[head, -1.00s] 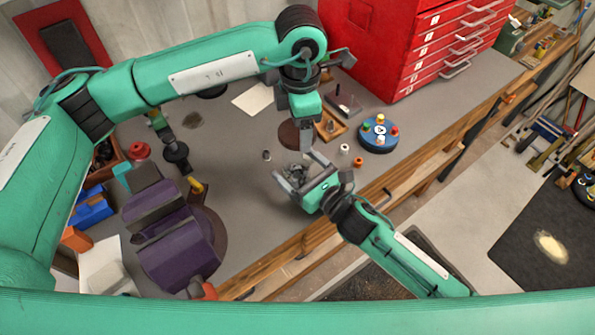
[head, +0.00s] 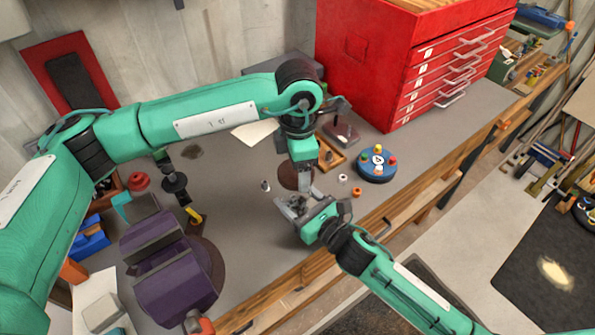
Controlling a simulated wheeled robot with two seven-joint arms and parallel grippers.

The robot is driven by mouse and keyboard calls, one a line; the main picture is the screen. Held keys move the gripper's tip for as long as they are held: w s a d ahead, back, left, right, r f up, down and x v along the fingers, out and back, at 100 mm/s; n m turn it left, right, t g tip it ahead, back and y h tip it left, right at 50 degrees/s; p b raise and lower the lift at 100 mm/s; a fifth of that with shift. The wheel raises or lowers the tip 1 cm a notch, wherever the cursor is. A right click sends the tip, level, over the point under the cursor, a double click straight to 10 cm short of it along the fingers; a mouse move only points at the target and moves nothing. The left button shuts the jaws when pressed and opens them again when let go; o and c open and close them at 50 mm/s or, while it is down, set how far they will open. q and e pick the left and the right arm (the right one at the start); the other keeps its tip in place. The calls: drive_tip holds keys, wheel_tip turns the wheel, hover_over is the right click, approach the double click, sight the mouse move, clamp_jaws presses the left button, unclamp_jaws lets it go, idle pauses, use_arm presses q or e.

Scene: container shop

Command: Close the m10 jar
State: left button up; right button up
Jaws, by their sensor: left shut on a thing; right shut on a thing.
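The jar (head: 297,203), a small clear-looking container with grey pieces in it, sits between the fingers of my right gripper (head: 292,209). That gripper comes in from the lower right and is shut on it. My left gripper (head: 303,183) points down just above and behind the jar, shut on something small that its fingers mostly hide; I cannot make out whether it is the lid. A brown round disc (head: 287,177) shows behind the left fingers; whether it lies on the bench or is held is unclear. The jar's label is not readable.
A blue round holder (head: 376,176) with coloured knobs stands to the right. A white ring (head: 343,178) and an orange piece (head: 356,192) lie nearby. A purple vise (head: 170,268) stands at left, a red drawer cabinet (head: 365,60) at the back.

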use_arm(q)
drive_tip(key=shift+f, duration=1.1)
drive_tip(key=shift+f, duration=0.85)
drive_tip(key=shift+f, duration=0.55)
